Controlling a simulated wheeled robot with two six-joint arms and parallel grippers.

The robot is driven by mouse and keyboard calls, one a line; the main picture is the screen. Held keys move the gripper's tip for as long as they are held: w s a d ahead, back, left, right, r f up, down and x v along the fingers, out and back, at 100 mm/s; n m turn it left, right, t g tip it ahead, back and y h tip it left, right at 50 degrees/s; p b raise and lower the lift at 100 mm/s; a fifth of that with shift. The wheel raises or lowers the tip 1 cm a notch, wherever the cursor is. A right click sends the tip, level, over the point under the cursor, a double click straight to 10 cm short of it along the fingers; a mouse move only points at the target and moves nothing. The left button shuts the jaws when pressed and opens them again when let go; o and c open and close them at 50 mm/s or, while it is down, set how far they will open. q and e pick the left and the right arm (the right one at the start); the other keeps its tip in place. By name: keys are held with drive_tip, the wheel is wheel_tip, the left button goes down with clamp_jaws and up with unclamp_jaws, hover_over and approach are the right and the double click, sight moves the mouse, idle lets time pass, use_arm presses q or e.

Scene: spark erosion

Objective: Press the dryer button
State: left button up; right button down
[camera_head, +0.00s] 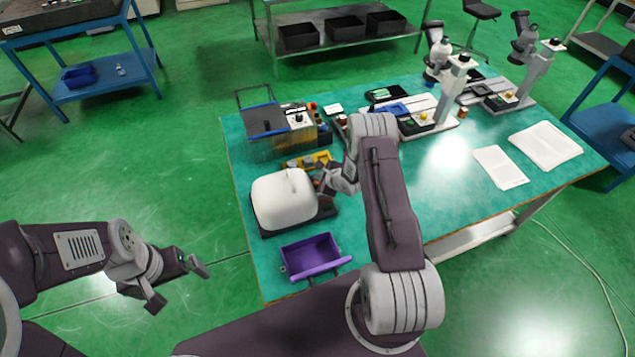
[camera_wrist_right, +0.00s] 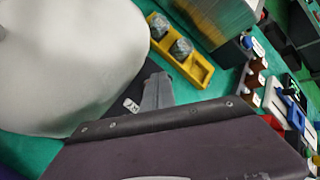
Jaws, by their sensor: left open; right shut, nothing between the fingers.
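The dryer has a white rounded dome (camera_head: 283,198) on a dark base and stands on the left part of the green table. My right gripper (camera_head: 326,184) is shut and empty, close to the dryer's right side. Its fingers also show in the right wrist view (camera_wrist_right: 157,92), near the label. I cannot make out the button; the gripper and arm cover that side. My left gripper (camera_head: 178,284) is open and empty, off the table at left.
A purple bin (camera_head: 315,257) lies in front of the dryer. A yellow tray (camera_wrist_right: 185,55) with two grey pieces is behind the gripper. A glass-sided tank (camera_head: 275,125) stands behind the dryer. Microscopes (camera_head: 455,80) and papers (camera_head: 500,167) are to the right.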

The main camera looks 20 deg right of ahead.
drive_tip(key=shift+f, duration=0.2)
drive_tip(key=shift+f, duration=0.2)
idle(0.3)
